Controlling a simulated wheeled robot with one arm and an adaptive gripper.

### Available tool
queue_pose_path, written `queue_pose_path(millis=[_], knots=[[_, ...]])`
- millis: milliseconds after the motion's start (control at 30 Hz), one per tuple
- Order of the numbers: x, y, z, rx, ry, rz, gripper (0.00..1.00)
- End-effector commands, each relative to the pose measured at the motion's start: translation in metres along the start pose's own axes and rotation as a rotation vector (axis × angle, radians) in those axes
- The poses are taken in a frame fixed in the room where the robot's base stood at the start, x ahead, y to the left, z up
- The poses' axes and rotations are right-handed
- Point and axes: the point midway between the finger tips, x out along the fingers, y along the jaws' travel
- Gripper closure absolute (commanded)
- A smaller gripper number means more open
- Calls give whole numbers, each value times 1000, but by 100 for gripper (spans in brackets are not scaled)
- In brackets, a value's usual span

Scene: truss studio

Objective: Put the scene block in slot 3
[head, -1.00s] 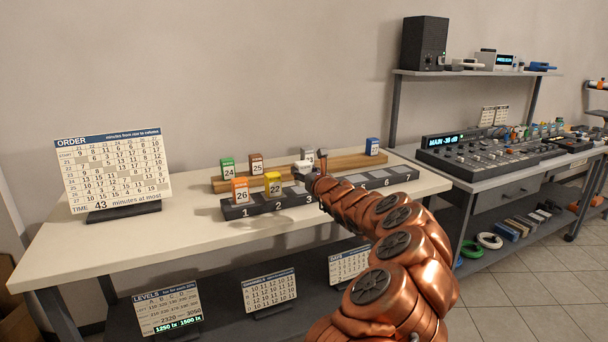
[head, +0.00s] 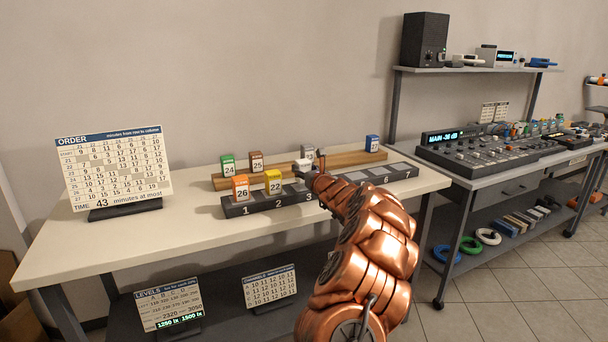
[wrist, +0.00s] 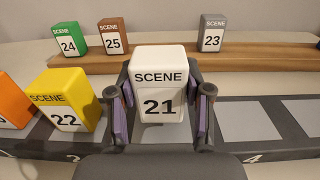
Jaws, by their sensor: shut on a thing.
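My gripper (wrist: 159,108) is shut on the white block marked SCENE 21 (wrist: 158,84) and holds it upright over the dark slot rack (wrist: 286,150), between the yellow block and the slot marked 4. In the head view the white block (head: 303,165) shows at the third slot of the rack (head: 290,195), partly hidden by my gripper (head: 306,175). I cannot tell whether its base touches the slot. Orange block 26 (head: 240,187) stands in slot 1. Yellow block 22 (head: 273,182) stands in slot 2, close to the left of my gripper.
A wooden rail (head: 345,162) behind the rack holds green block 24 (head: 228,165), brown block 25 (head: 257,161), grey block 23 (wrist: 211,33) and a blue block (head: 372,143). Slots right of my gripper are empty. An order board (head: 115,170) stands at left.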

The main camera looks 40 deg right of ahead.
Motion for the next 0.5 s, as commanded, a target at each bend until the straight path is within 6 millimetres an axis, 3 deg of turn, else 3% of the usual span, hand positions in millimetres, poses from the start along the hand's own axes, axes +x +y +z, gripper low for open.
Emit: queue_pose_path(millis=[100, 500], knots=[[0, 0, -16, 0, 2, -1, 88], [0, 0, -20, -1, -2, 0, 88]])
